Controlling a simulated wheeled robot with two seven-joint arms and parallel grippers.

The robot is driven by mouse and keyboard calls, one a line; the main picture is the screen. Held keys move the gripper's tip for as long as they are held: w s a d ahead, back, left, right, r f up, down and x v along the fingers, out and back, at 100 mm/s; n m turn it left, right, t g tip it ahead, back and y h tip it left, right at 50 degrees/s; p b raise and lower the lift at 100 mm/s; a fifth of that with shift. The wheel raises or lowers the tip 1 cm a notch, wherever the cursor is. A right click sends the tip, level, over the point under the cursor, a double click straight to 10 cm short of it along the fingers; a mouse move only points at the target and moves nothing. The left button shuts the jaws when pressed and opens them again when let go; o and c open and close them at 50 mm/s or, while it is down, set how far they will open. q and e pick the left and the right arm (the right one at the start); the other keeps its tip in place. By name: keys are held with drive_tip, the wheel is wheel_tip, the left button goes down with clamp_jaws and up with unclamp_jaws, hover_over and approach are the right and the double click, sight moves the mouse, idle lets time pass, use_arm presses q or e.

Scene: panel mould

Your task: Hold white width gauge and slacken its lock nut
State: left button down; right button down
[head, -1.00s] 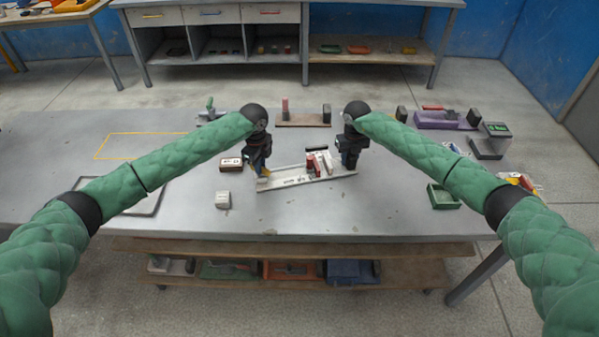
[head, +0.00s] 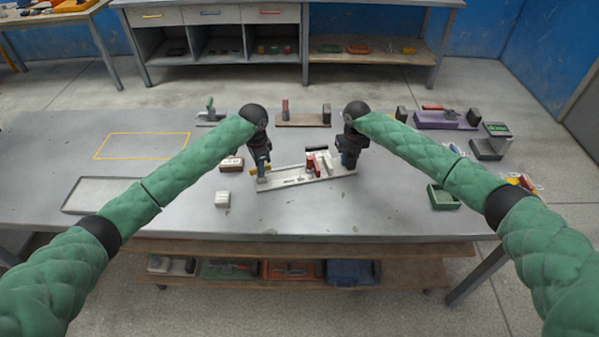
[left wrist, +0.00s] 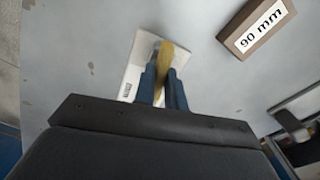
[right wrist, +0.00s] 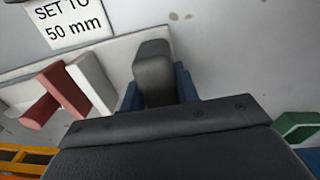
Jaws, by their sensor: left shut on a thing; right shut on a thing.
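The white width gauge (head: 290,181) lies on the grey table, a long white bar with a red piece (head: 311,164) and a white upright piece standing on it. My left gripper (head: 262,178) is at its left end, shut on a yellow piece, seemingly the lock nut. In the left wrist view the yellow lock nut (left wrist: 165,60) stands between the blue fingers. My right gripper (head: 349,161) is at the gauge's right end, shut on a dark grey grip block (right wrist: 154,72). The fingers hide parts of both held pieces.
A "SET TO 50 mm" label (right wrist: 68,22) shows in the right wrist view. A green tray (head: 442,196) is to the right. The table front is clear.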

use_arm(q)
drive_tip(key=shift+n, duration=0.8)
use_arm(e)
drive_tip(key=shift+a, duration=0.1)
use_arm(q)
drive_tip(key=c, duration=1.4)
unclamp_jaws()
drive_tip(key=shift+c, duration=0.2)
drive_tip(key=shift+r, duration=0.1)
wheel_tip(320, 180, up, 12)
use_arm(e)
drive_tip(key=c, duration=1)
unclamp_jaws()
drive_tip(key=shift+o, duration=0.2)
drive_tip(key=shift+r, duration=0.1)
